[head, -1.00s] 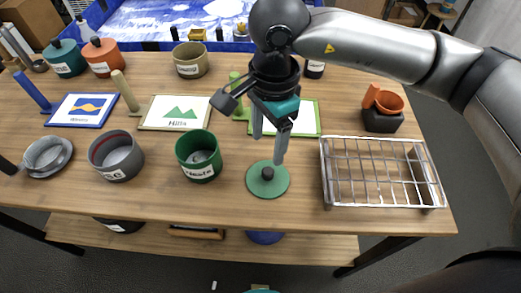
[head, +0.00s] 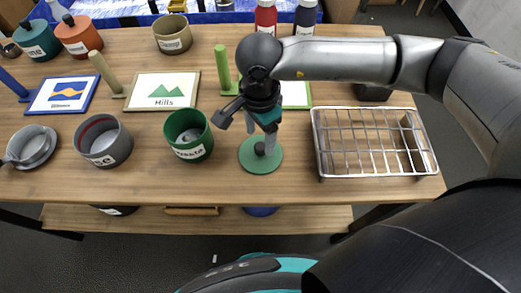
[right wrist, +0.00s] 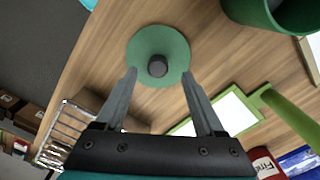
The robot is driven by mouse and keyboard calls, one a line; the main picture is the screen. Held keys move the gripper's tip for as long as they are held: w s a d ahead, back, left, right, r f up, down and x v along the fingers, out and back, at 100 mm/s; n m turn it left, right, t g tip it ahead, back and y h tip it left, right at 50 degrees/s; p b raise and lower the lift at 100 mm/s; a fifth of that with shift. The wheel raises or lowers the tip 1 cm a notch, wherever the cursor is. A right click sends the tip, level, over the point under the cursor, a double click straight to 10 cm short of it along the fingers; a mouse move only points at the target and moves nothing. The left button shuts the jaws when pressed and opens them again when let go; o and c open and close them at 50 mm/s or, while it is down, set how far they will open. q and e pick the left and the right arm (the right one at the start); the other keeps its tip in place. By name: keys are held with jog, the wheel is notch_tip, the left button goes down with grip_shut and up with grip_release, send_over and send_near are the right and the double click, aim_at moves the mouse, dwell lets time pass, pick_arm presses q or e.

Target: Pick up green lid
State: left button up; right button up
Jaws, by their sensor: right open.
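The green lid (head: 249,163) is a flat round disc with a dark knob (head: 260,149), lying on the wooden table. It also shows in the right wrist view (right wrist: 150,42), with its knob (right wrist: 157,66) near the line between the fingertips. My right gripper (head: 263,137) is over the lid, its fingers pointing down. In the right wrist view, the right gripper (right wrist: 158,76) is open, with one finger on each side of the knob. I cannot tell whether the fingers touch the lid. My left gripper is not in view.
A green pot (head: 189,153) stands just left of the lid, with a grey pot (head: 122,140) beyond it. A wire rack (head: 318,150) stands to the right. A green-framed board (head: 297,104) is behind the gripper. The table's front edge is close to the lid.

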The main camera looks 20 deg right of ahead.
aim_at(260, 146)
notch_tip(260, 146, down, 4)
jog(key=shift+s+f, duration=0.15)
jog(key=shift+c, duration=0.3)
grip_shut()
dwell(0.4)
